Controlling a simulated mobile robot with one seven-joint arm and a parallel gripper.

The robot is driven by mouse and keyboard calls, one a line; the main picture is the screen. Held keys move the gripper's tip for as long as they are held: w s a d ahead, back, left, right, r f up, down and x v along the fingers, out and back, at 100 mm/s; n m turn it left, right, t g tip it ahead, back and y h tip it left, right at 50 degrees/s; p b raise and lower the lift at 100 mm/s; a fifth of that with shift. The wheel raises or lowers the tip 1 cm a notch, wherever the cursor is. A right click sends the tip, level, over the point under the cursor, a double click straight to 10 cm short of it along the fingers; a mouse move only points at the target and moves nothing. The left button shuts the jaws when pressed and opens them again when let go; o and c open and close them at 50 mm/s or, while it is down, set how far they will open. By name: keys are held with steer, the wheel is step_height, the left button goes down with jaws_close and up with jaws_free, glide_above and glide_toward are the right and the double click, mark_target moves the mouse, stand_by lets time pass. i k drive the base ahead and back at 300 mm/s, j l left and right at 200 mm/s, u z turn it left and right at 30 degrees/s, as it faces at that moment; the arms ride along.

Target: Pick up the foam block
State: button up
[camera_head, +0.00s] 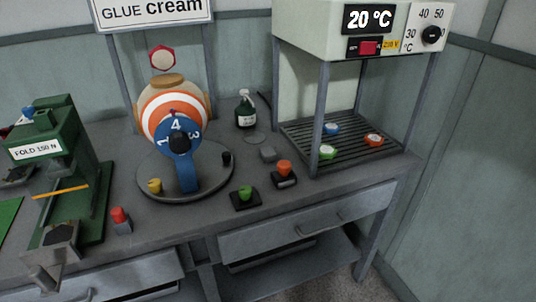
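My gripper is not clearly in view, and nothing is seen touching the block.
The turntable (205,187) carries a striped ball (160,97). The rack's posts (319,115) rise at right.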

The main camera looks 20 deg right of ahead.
mark_target(267, 153)
steer(key=z, duration=0.35)
steer(key=j+z, duration=0.2)
steer(key=z, duration=0.15)
steer(key=k+j+z, duration=0.1)
steer(key=z, duration=0.25)
steer(key=j+z, duration=0.35)
steer(key=k+j+z, duration=0.45)
steer(key=k+j, duration=0.75)
steer(key=i+j, duration=0.2)
steer(key=i, duration=0.3)
steer(key=i+j, duration=0.2)
steer(key=i, duration=0.25)
steer(key=i+j, duration=0.15)
steer(key=i, duration=0.35)
steer(key=z, duration=0.05)
